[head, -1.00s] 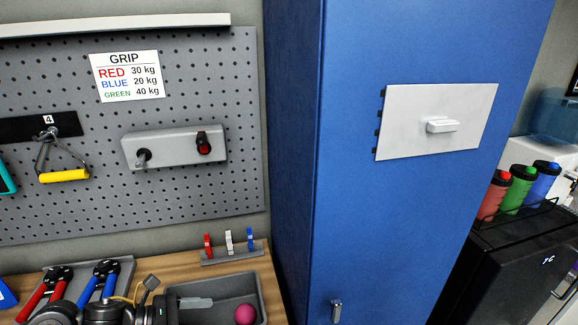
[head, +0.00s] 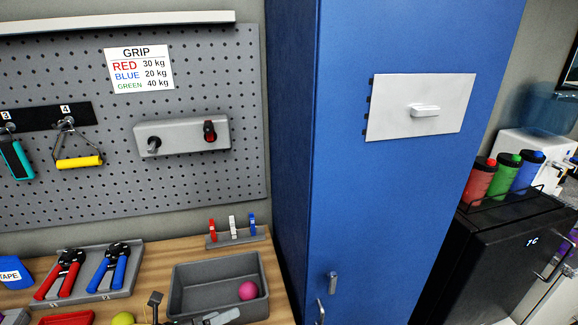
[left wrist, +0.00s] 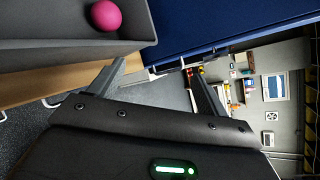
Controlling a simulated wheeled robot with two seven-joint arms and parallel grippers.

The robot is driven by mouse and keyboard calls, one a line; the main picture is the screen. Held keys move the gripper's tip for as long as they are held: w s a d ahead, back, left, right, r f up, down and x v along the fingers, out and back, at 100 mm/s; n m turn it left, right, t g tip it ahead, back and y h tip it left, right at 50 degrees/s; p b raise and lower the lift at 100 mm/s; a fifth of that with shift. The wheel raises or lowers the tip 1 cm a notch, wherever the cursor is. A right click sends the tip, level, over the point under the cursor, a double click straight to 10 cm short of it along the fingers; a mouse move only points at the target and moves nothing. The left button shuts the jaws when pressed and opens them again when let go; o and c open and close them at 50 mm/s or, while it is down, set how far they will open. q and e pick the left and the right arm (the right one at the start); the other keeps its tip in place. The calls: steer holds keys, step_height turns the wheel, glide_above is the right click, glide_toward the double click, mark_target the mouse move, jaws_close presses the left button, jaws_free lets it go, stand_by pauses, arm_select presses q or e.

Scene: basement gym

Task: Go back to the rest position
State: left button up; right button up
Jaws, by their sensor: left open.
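My left gripper (head: 190,316) shows at the bottom edge of the head view, in front of the grey bin on the wooden bench. In the left wrist view its two fingers (left wrist: 155,72) stand apart with nothing between them. Most of the left arm is outside the head view. My right gripper shows in neither view.
The grey bin (head: 180,290) holds a pink ball (head: 248,290), also at the left wrist view's top left (left wrist: 106,15). A tray (head: 127,287) with red and blue hand grippers stands left. The blue cabinet (head: 400,220) rises at right, beside the black fridge (head: 485,262).

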arm_select(q)
steer(key=s+a+f+n+g+y, duration=0.35)
steer(key=s+f+n+y, duration=0.2)
steer(key=s+n, duration=0.85)
steer(key=s+a+f+n+g+y, duration=0.35)
steer(key=s+a+f+n, duration=0.35)
steer(key=n, duration=1.3)
step_height(320, 180, down, 32)
steer(key=s+d+b, duration=0.2)
steer(key=b, duration=0.4)
steer(key=s+a+f+b, duration=0.1)
steer(key=s+f+b, duration=0.1)
steer(key=s+f, duration=0.6)
steer(key=s+a+f+g+y+b, duration=0.1)
steer(key=s+f+b, duration=0.2)
steer(key=s+f, duration=0.5)
step_height(320, 180, down, 4)
steer(key=shift+s+a+f+m, duration=0.15)
steer(key=shift+s+a+m, duration=0.1)
steer(key=shift+a+m, duration=0.05)
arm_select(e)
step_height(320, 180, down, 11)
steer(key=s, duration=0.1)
